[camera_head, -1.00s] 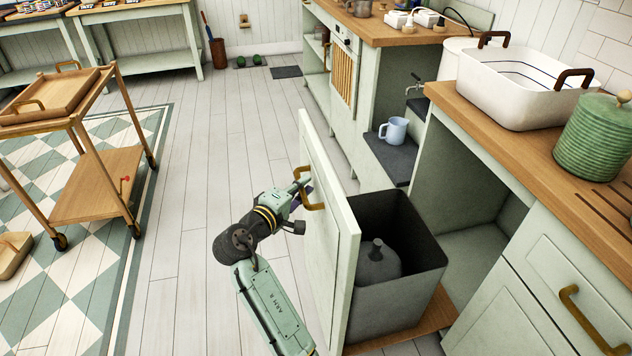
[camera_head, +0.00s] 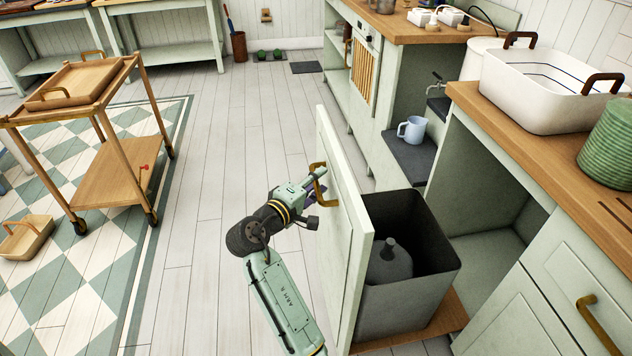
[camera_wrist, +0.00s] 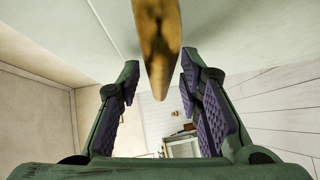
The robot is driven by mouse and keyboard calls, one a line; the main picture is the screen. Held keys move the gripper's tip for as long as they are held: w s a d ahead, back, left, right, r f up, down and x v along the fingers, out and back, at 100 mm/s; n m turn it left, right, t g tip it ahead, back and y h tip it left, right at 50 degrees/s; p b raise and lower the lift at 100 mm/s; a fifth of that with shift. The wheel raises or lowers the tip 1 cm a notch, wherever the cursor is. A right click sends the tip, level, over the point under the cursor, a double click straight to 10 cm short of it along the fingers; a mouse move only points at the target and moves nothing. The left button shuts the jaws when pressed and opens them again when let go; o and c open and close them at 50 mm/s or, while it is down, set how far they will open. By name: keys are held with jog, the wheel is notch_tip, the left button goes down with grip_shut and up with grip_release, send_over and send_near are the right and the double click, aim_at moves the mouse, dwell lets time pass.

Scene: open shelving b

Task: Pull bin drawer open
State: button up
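The bin drawer (camera_head: 345,240) stands pulled out from the counter, its pale green front panel facing left. A grey bin (camera_head: 405,295) sits inside it, with a dark rounded item with a knob (camera_head: 389,265) in the bin. A brass handle (camera_head: 318,183) is on the panel's outer face. My gripper (camera_head: 314,186) is at this handle. In the wrist view the handle (camera_wrist: 157,40) lies between my two spread fingers, with a gap on each side. Whether it touches the palm is hidden.
The counter (camera_head: 540,165) with a white basin (camera_head: 545,95) is to the right. A light blue mug (camera_head: 412,130) stands on a low dark shelf behind the drawer. A wooden trolley (camera_head: 110,180) stands at left. Bare floor lies between trolley and drawer.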

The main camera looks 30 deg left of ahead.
jog(key=s+a+r, duration=0.1)
jog(key=s, duration=1)
jog(key=shift+s+a+r, duration=0.3)
jog(key=shift+s+a, duration=0.1)
jog(key=shift+r, duration=0.1)
